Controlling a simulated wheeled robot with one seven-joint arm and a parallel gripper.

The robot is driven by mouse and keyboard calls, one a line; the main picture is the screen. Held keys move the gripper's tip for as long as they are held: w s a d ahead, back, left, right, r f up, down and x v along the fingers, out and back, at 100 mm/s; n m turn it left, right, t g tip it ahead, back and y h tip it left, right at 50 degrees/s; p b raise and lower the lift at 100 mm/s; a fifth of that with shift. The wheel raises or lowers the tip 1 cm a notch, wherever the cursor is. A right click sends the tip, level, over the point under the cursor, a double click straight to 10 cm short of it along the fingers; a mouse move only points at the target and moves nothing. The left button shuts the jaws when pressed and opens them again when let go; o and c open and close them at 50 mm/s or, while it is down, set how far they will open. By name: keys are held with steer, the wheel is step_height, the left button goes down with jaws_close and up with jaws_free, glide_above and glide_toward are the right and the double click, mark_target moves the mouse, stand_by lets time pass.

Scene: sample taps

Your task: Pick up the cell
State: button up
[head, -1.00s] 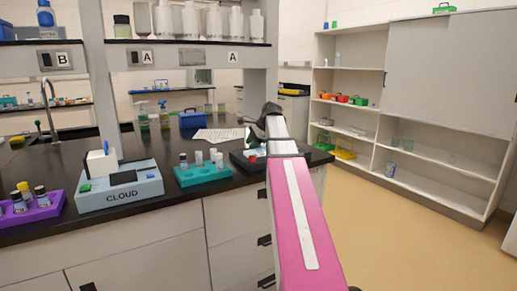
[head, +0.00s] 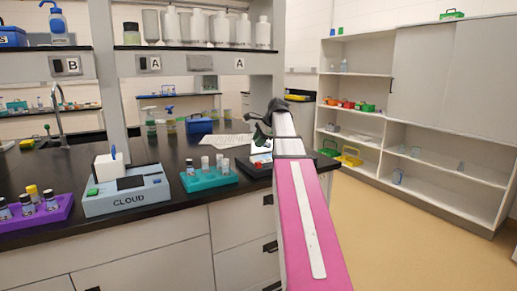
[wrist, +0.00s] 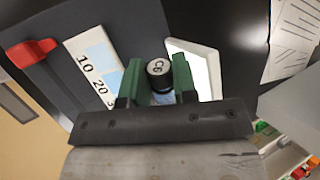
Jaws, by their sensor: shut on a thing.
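The cell is a small vial with a black cap marked in white (wrist: 158,68), seen from above in the wrist view. My gripper (wrist: 157,85) has its two green fingers shut on the cell, one on each side. Below the cap a bluish-white part of it shows; its lower end is hidden. In the head view my gripper (head: 261,138) is over the dark device (head: 250,170) at the right end of the bench. The cell is not clear there. I cannot tell whether it is clear of the device.
The device has a red lever (wrist: 32,52) and a scale strip (wrist: 92,66); a white panel (wrist: 205,70) lies beside the cell. A teal rack of vials (head: 208,181), a CLOUD box (head: 127,193) and a purple rack (head: 38,217) stand to the left. Paper (head: 226,140) lies behind.

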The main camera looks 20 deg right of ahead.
steer(key=s+a+r, duration=0.6)
steer(key=s+a, duration=0.1)
steer(key=a, duration=0.1)
steer(key=w+d+m+t+y, duration=0.2)
steer(key=d+m+y, duration=0.1)
steer(key=d, duration=0.1)
steer(key=w+d+m+t+y, duration=0.2)
steer(key=w+d+m+y, duration=0.1)
steer(key=d, duration=0.1)
steer(key=w+d+m+t+y, duration=0.3)
steer(key=d, duration=0.2)
steer(key=shift+f, duration=2.65)
steer(key=shift+f, duration=0.2)
steer(key=shift+f, duration=0.6)
steer(key=shift+f, duration=0.15)
